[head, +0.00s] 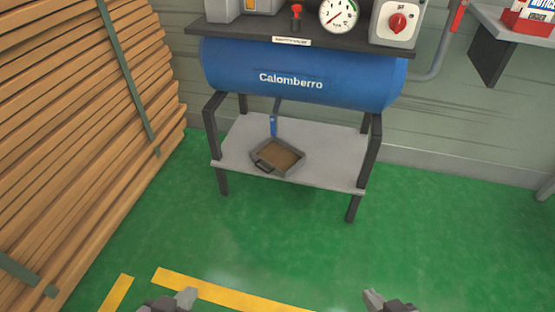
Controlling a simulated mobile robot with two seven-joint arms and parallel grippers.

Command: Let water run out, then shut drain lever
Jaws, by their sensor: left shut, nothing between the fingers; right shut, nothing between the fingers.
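A blue air tank (300,75) labelled Calomberro lies across a dark frame at the centre top. A blue drain lever (273,125) hangs below the tank on a thin dark pipe. Under it, a grey tray (263,157) with brownish contents sits on the frame's grey lower shelf. I cannot tell whether water is running. My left gripper (180,300) and my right gripper (380,300) are at the bottom edge, well short of the tank, both shut and empty. Their lower parts are cut off by the frame.
A tall stack of wooden planks (70,120) fills the left side. A gauge (338,14), a red valve (296,16) and a red-knob switch box (397,22) sit above the tank. A wall shelf (510,25) is at upper right. The green floor (280,240) in front is clear.

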